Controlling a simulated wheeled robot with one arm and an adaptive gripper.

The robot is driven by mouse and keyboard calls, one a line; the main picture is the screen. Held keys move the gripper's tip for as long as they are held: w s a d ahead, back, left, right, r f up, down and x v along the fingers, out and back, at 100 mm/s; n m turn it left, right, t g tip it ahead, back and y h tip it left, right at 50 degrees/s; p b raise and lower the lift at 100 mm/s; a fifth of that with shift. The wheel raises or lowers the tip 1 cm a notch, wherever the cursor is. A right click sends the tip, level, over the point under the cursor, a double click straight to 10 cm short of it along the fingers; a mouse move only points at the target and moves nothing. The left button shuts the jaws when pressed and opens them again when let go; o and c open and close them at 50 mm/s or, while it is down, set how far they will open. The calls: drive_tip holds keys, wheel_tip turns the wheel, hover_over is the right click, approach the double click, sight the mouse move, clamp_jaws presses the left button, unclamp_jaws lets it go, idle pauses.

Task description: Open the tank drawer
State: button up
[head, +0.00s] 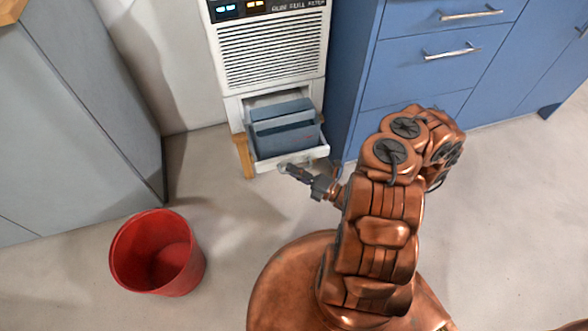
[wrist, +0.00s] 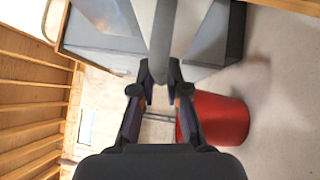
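The tank drawer (head: 309,158) is at the foot of the white dehumidifier-like unit (head: 272,55) in the head view. It is pulled out, with a blue-grey tank (head: 284,132) standing in it.
A red bin (head: 158,252) stands on the floor at the left and shows right of the fingers in the wrist view (wrist: 215,118). Blue cabinets (head: 430,65) stand right of the unit, a grey cabinet (head: 85,110) left. Floor before the drawer is clear.

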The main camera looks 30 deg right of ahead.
drive_tip(key=shift+o, duration=0.5)
drive_tip(key=shift+d, duration=0.1)
drive_tip(key=v, duration=1.2)
drive_tip(key=shift+r, duration=0.15)
